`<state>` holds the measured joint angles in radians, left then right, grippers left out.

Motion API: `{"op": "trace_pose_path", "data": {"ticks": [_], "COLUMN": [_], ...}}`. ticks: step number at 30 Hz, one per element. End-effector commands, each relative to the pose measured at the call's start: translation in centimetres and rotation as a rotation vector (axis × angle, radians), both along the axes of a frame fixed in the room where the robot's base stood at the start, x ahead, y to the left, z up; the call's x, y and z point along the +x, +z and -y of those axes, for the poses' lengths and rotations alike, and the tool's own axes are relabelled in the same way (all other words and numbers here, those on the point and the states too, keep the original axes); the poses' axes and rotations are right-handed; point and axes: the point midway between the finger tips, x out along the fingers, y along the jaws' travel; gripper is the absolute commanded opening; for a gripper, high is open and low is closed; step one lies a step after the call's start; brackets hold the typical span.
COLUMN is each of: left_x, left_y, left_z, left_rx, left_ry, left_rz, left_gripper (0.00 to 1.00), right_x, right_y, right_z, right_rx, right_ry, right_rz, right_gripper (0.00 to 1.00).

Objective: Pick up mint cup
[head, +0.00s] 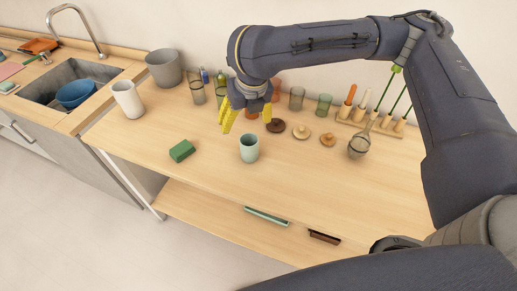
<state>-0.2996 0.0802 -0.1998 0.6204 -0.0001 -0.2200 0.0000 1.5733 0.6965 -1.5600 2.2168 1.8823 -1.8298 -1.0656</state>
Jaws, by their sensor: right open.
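The mint cup (249,149) stands upright on the wooden counter (330,195), near its middle. My right gripper (246,123) hangs from the arm that comes in from the right. Its yellow fingers point down and are spread apart, with nothing visible between them. In the picture the fingers show just above and behind the mint cup's rim, apart from it. The gripper hides part of the items along the back. My left gripper is not in view.
A green sponge (181,151) lies left of the cup, and a white cup (127,99) stands farther left. A grey bucket (164,69) and several glasses line the back. The counter's front is clear.

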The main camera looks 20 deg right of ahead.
Motion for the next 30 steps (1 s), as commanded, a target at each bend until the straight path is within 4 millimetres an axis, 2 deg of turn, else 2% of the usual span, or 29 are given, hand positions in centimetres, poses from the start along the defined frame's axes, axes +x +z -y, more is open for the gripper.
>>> {"op": "trace_pose_path", "data": {"ticks": [3,7,21,30], "left_x": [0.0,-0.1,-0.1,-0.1], "left_y": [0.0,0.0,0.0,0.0], "left_z": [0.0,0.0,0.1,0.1], "left_rx": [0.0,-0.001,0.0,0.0], "left_ry": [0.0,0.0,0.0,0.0], "left_rz": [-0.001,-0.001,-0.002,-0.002], "left_gripper": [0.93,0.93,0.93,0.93], "right_x": [-0.5,-0.4,1.5,2.5], "right_y": [0.1,-0.9,-8.0,-11.0], "right_z": [1.2,1.5,1.3,1.2], "right_rx": [-0.038,-0.049,-0.045,-0.046], "right_ry": [0.03,0.04,0.037,0.035], "right_rz": [-0.004,-0.009,-0.009,-0.007], "right_gripper": [0.82,0.82,0.82,0.82]}}
